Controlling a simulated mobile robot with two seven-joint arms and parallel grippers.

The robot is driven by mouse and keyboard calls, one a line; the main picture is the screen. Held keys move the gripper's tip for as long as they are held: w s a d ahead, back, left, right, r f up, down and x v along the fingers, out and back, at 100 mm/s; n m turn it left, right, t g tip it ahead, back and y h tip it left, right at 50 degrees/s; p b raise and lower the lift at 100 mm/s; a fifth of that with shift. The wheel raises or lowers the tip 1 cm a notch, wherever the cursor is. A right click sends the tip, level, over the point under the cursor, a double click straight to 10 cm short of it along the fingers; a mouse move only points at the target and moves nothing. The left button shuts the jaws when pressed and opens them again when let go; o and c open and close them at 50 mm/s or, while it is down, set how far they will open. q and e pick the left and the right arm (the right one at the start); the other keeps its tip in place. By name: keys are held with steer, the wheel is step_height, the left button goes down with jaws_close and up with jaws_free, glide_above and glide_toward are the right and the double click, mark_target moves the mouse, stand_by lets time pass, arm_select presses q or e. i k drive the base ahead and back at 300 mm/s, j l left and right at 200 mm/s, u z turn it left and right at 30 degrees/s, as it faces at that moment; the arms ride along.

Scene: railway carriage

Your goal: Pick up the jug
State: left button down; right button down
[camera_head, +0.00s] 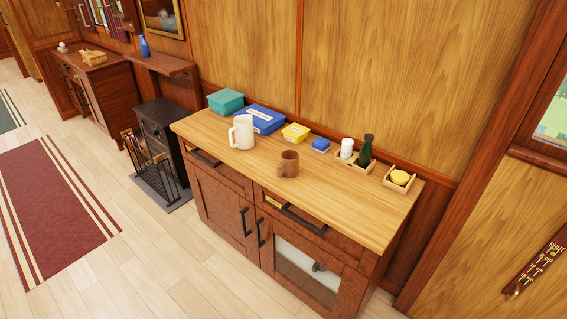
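A white jug (243,132) stands upright near the left end of the wooden counter top (330,205). Its handle points to the left in the picture. A brown mug (289,164) stands to the right of the jug, apart from it. Neither of my grippers shows in the head view, and nothing is touching the jug.
A dark bottle (365,151) stands to the right. The counter's front is clear, as is the floor (150,245) left of the cabinet.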

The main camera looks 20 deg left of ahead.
mark_target(243, 129)
steer(key=i+j, duration=0.2)
steer(key=i+j+z, duration=0.15)
steer(key=j, duration=0.25)
steer(key=i+j, duration=0.25)
steer(key=i+j+z, duration=0.15)
steer(key=j, duration=0.25)
steer(key=i+j, duration=0.2)
steer(key=j, duration=0.15)
steer(key=l+z, duration=0.05)
